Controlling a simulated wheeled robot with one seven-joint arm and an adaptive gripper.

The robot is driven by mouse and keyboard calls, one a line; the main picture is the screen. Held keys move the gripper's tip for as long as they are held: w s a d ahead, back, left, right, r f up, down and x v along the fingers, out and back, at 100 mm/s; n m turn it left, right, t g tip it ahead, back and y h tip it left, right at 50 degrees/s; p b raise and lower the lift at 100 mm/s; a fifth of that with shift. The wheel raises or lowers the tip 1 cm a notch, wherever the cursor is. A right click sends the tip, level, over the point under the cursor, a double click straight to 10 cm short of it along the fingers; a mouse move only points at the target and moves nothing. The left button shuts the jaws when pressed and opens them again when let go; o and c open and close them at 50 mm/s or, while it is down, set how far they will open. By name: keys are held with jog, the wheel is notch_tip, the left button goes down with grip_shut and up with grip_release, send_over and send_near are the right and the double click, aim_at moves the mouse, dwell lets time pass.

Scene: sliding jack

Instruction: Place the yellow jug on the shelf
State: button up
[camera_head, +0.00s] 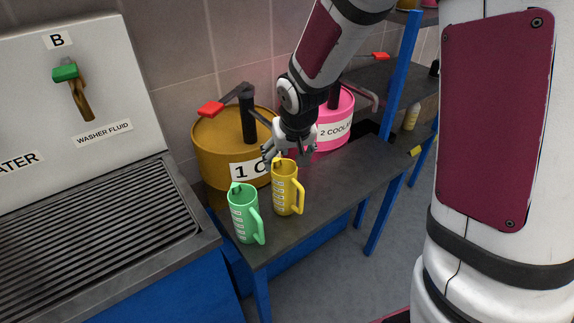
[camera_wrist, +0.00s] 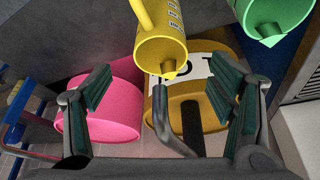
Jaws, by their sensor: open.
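The yellow jug (camera_head: 286,190) stands upright on a dark shelf (camera_head: 345,175), with its handle to the right. In the wrist view the yellow jug (camera_wrist: 160,45) shows at the top centre, beyond the fingers and apart from them. My gripper (camera_head: 287,150) is open and empty, just above and behind the yellow jug in the head view. Its two spread fingers also show in the wrist view (camera_wrist: 165,95). A green jug (camera_head: 245,213) stands upright to the left of the yellow jug, near the shelf's left end, and shows at the top right of the wrist view (camera_wrist: 272,15).
A grated basin (camera_head: 110,225) is at the left. A yellow bottle (camera_head: 411,117) stands farther back right. The shelf right of the yellow jug is clear.

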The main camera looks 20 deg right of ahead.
jog(key=s+d+r, duration=0.2)
jog(key=s+r, duration=1.3)
jog(key=s, duration=0.6)
jog(key=s+a+r, duration=0.1)
jog(key=s+r, duration=0.1)
jog(key=s, duration=0.6)
jog(key=shift+n+g, duration=0.4)
jog(key=shift+s+p, duration=0.1)
jog(key=shift+p, duration=0.2)
jog(key=shift+r+p, duration=0.65)
jog(key=shift+r, duration=0.25)
